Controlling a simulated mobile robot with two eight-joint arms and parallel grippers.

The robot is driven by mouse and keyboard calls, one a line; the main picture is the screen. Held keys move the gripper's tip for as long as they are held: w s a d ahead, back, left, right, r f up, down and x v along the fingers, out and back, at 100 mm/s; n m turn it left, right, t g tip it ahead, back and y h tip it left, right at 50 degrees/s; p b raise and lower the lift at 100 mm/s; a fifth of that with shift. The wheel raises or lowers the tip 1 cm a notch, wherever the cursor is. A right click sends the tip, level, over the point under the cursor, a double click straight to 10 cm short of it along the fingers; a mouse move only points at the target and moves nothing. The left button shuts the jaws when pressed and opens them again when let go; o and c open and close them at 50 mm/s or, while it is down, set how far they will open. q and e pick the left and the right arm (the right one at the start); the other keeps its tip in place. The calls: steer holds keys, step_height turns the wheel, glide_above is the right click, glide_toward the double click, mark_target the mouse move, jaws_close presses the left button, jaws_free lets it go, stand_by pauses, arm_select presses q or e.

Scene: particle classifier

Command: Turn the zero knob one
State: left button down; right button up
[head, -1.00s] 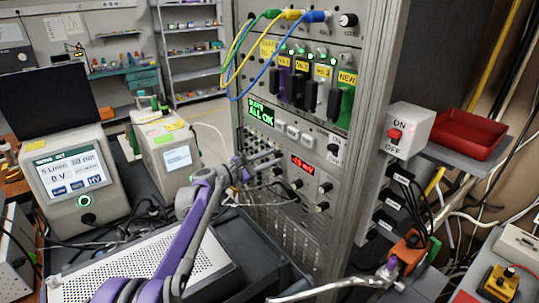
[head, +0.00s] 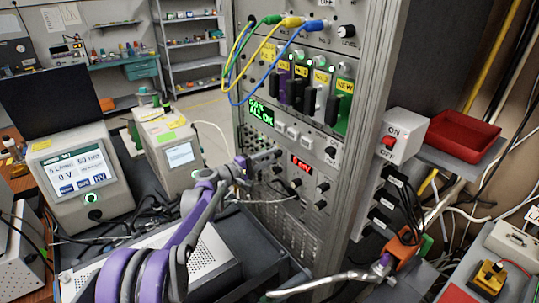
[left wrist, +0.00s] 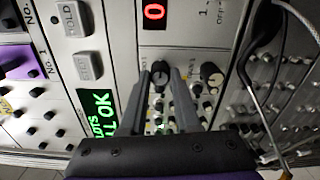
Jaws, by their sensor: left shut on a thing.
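The rack panel (head: 262,205) carries a red-lit display (head: 301,165), which reads about 0 mV. In the left wrist view the display (left wrist: 154,10) shows a red 0. My left gripper (head: 280,155) reaches in from the left at the panel, just left of the display. In the left wrist view its two grey fingers (left wrist: 159,72) are shut on a small black knob (left wrist: 160,78) below the display. The knob's label is hidden or too small to read.
Similar black knobs (left wrist: 210,74) sit close by on the panel. Yellow, green and blue cables (head: 265,48) hang across the rack above. A green display (head: 262,112) reads ALL OK. A white ON/OFF switch box (head: 401,137) and a red tray (head: 463,137) are to the right.

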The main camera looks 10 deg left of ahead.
arm_select(q)
steer(key=shift+m, duration=0.7)
steer(key=c, duration=0.6)
jaws_free()
steer(key=shift+a, duration=0.1)
steer(key=b+v, duration=0.1)
steer(key=v, duration=0.9)
steer(key=shift+s+a+r, duration=0.1)
steer(key=shift+s+a, duration=0.15)
